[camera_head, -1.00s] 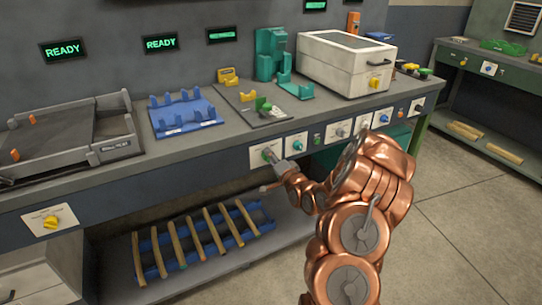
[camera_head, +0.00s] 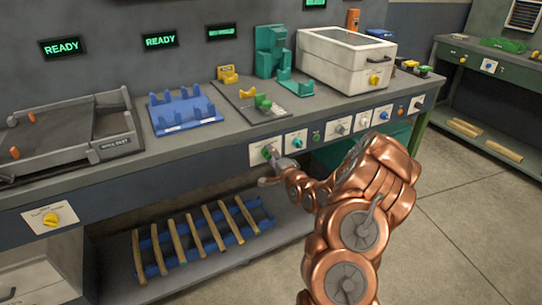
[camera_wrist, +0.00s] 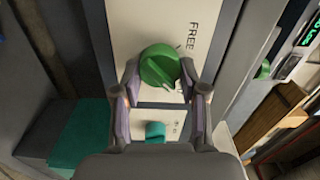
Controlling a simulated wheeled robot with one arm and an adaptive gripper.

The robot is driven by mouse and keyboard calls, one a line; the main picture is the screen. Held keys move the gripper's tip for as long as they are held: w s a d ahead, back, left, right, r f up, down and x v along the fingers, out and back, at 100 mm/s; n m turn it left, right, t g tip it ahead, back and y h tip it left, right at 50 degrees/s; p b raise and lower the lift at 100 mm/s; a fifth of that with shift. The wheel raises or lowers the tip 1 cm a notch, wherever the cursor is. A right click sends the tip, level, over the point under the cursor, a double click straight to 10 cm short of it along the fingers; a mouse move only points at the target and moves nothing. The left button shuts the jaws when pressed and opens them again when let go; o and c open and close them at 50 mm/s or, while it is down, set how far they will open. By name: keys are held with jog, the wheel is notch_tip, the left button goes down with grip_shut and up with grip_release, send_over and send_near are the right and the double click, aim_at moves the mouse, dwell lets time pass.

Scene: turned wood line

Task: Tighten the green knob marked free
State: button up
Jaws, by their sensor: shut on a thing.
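The green knob (camera_wrist: 158,62) sits on a white plate (camera_wrist: 207,12) lettered FREE in the wrist view. The knob has a pale pointer mark on its lower right edge. My gripper (camera_wrist: 161,76) is shut on the knob, one finger on each side of it. In the head view the knob (camera_head: 266,151) shows on the bench's front panel, partly hidden by my gripper (camera_head: 273,158).
A teal knob (camera_wrist: 155,129) on the neighbouring plate lies close under my fingers. A rack of wooden sticks (camera_head: 262,216) stands on the low shelf below.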

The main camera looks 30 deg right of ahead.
jog(key=o, duration=1.1)
jog(key=shift+o, duration=0.2)
jog(key=s+a, duration=0.1)
jog(key=s, duration=1.1)
